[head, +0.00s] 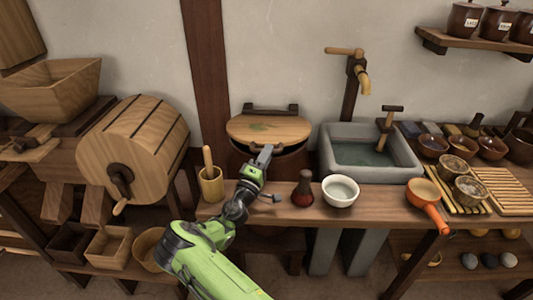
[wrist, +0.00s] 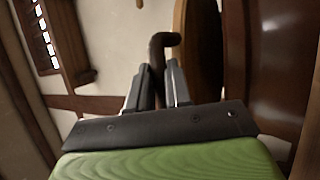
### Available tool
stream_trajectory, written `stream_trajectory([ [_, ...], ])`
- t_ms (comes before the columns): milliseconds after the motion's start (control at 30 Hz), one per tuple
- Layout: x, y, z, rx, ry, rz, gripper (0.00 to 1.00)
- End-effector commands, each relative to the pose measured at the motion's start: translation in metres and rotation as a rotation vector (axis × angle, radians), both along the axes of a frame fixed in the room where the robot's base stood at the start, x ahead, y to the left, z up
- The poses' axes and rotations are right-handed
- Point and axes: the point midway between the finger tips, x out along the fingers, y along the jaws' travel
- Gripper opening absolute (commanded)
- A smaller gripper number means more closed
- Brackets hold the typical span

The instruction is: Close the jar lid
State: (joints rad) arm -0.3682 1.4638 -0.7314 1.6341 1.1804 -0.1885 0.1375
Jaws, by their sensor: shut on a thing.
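The jar (head: 289,168) is a wide, dark brown vessel at the back of the bench, left of the basin. Its round, pale wooden lid (head: 285,130) lies over the mouth, with a dark bar at its back edge. In the wrist view the lid's brown edge (wrist: 205,45) is beside the glossy jar wall (wrist: 275,65); I cannot tell how wide any gap is. My gripper (head: 265,155) is at the lid's front edge. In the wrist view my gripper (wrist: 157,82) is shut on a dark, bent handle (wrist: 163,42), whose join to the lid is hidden.
A mortar with pestle (head: 211,184) stands left of my arm. A dark red flask (head: 303,190) and a white bowl (head: 341,191) stand to the right. Behind them is a stone basin (head: 370,152) with a tap (head: 359,72). A wooden drum (head: 135,150) is at left.

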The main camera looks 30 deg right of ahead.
Motion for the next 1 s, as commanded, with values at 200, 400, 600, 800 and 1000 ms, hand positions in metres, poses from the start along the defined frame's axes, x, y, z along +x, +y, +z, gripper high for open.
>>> stream_trajectory([
  [200, 0.003, -0.003, -0.005, 0.015, 0.009, 0.006, 0.0],
  [400, 0.002, -0.003, -0.004, 0.016, 0.008, 0.006, 0.44],
  [600, 0.002, -0.003, -0.003, 0.014, 0.006, 0.006, 0.44],
  [800, 0.002, -0.002, -0.003, 0.014, 0.004, 0.005, 0.44],
  [1000, -0.006, 0.014, -0.008, 0.013, 0.008, 0.006, 0.44],
])
